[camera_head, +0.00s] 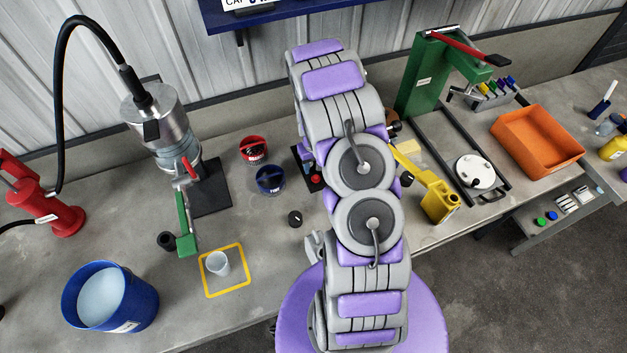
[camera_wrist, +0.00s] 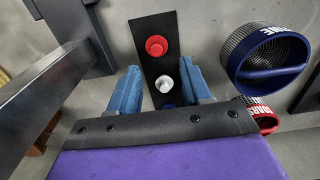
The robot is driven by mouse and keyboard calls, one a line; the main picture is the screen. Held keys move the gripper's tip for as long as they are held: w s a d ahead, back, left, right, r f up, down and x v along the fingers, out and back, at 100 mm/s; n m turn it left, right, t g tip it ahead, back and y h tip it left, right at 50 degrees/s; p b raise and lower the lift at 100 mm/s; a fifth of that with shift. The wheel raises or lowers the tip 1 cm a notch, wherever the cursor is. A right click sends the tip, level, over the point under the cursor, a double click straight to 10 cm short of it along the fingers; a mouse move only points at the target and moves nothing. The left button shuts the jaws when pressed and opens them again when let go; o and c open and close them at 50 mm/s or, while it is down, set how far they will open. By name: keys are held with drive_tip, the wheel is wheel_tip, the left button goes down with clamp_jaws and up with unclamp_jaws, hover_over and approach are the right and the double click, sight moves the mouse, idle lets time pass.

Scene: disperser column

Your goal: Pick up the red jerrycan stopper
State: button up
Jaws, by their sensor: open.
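The red stopper (camera_wrist: 156,46) is a round red cap with a raised middle, on a narrow black plate (camera_wrist: 150,25) in the wrist view. A small silver-white knob (camera_wrist: 163,85) sits on the same plate, nearer my wrist, and a bit of blue (camera_wrist: 168,105) shows below it. My gripper (camera_wrist: 160,68) is open, its two blue fingers to either side of the plate. The red stopper lies just beyond the fingertips, untouched; the silver knob is between the fingers. In the head view the red stopper (camera_head: 316,179) shows beside my arm, which hides my gripper and part of the plate.
A blue-rimmed mesh cup (camera_wrist: 268,62) stands close right of my right finger; a red-rimmed cup (camera_wrist: 264,117) is partly hidden. Bare bench lies left of the black knob.

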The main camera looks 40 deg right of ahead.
sight(314, 177)
drive_tip(key=f, duration=0.3)
drive_tip(key=d+f, duration=0.1)
drive_tip(key=f, duration=0.1)
drive_tip(key=shift+s+d, duration=0.1)
drive_tip(key=shift+s, duration=0.2)
drive_tip(key=shift+f, duration=0.25)
drive_tip(key=shift+a, duration=0.55)
drive_tip(key=shift+a+r, duration=0.1)
drive_tip(key=shift+a, duration=0.2)
drive_tip(key=shift+c, duration=1)
drive_tip(key=shift+d, duration=0.5)
drive_tip(key=c, duration=0.6)
clamp_jaws()
drive_tip(key=shift+r, duration=0.1)
